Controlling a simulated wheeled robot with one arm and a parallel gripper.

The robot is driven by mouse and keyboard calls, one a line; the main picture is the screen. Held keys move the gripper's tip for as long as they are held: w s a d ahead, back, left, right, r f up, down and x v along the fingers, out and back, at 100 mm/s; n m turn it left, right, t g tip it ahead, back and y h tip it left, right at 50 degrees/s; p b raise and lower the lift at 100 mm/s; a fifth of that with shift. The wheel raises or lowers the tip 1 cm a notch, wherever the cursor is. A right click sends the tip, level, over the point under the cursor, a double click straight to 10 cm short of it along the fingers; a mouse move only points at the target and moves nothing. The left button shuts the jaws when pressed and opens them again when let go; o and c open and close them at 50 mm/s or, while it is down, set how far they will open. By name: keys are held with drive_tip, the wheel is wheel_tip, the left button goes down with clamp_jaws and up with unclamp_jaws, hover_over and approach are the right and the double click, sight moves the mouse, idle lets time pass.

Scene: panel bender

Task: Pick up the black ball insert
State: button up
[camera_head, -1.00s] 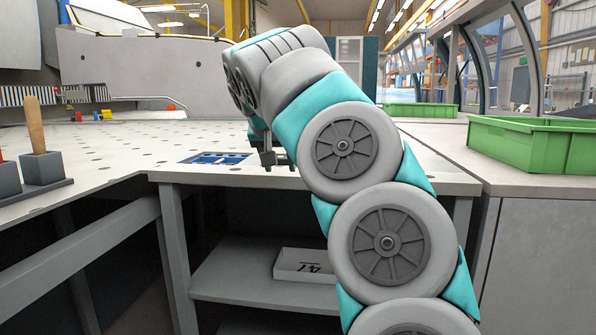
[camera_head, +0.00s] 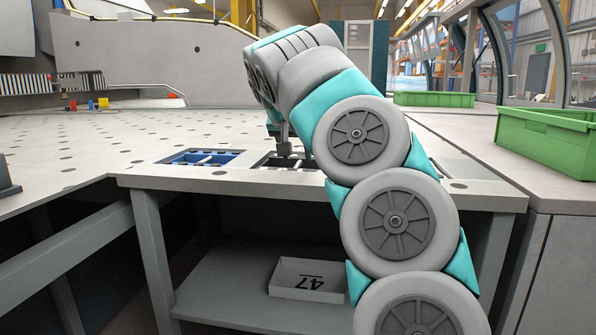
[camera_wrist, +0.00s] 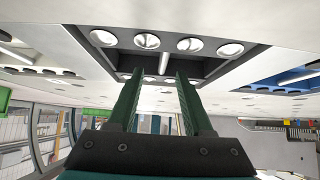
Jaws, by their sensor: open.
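The black ball insert (camera_wrist: 125,40) sits in a rectangular opening in the table, at the top middle of the wrist view. It is dark, with several shiny round balls along its edge and a light bar across its middle. In the head view, its dark opening (camera_head: 262,162) lies by my gripper, partly hidden by my arm. My gripper (camera_wrist: 160,74) is open and empty, its two green fingers apart and pointing toward the insert. In the head view, my gripper (camera_head: 285,152) is just above the tabletop; contact cannot be told.
A blue insert (camera_head: 205,158) sits in the opening to the left. Another insert (camera_wrist: 40,64) shows at the left of the wrist view. Green bins (camera_head: 548,140) stand at right. A tray marked 47 (camera_head: 305,280) lies on the lower shelf. The perforated tabletop (camera_head: 90,145) is mostly clear.

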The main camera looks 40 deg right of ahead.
sight(296, 165)
drive_tip(key=x, duration=0.5)
drive_tip(key=shift+w+a+f+p, duration=0.2)
drive_tip(key=shift+f+p, duration=0.2)
drive_tip(key=shift+c, duration=0.3)
clamp_jaws()
idle(0.7)
